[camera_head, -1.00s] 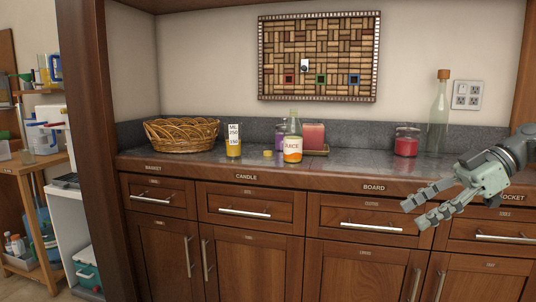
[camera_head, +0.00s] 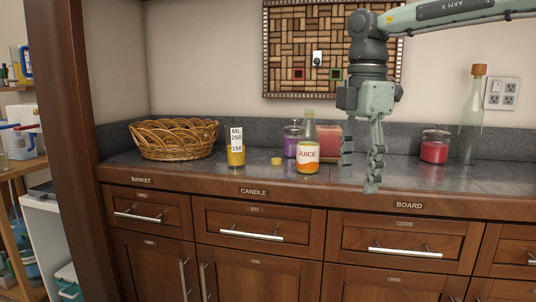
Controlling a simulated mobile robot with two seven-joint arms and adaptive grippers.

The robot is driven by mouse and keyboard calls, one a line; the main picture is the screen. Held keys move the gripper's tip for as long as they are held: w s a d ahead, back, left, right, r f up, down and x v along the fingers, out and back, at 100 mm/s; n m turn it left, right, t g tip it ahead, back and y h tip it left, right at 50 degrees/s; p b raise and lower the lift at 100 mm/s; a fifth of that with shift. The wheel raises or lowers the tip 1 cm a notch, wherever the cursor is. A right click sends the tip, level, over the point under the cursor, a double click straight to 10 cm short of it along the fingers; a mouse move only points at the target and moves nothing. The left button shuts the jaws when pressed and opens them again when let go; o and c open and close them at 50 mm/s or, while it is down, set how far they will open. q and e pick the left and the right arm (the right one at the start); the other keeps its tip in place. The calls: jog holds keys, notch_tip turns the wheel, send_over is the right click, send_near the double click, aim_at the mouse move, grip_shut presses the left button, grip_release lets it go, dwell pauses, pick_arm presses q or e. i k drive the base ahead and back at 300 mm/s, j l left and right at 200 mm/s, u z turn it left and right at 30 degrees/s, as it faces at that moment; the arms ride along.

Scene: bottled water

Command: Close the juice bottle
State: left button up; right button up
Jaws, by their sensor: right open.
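The juice bottle (camera_head: 308,149) stands upright on the counter, with a clear neck, a white "JUICE" label and orange contents. No cap shows on its top. A small yellow cap (camera_head: 276,161) lies on the counter just left of the bottle. My right gripper (camera_head: 360,180) points down with its fingers apart, to the right of the bottle and not touching it. It is empty. My left gripper is not in view.
A measuring container (camera_head: 236,157) with yellow liquid stands left of the cap. A wicker basket (camera_head: 174,153) is further left. A purple jar (camera_head: 291,142) and a pink block (camera_head: 328,139) stand behind the bottle. A red jar (camera_head: 434,151) and a corked bottle (camera_head: 471,120) are at right.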

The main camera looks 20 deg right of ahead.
aim_at(308, 136)
jog(key=i, duration=1.45)
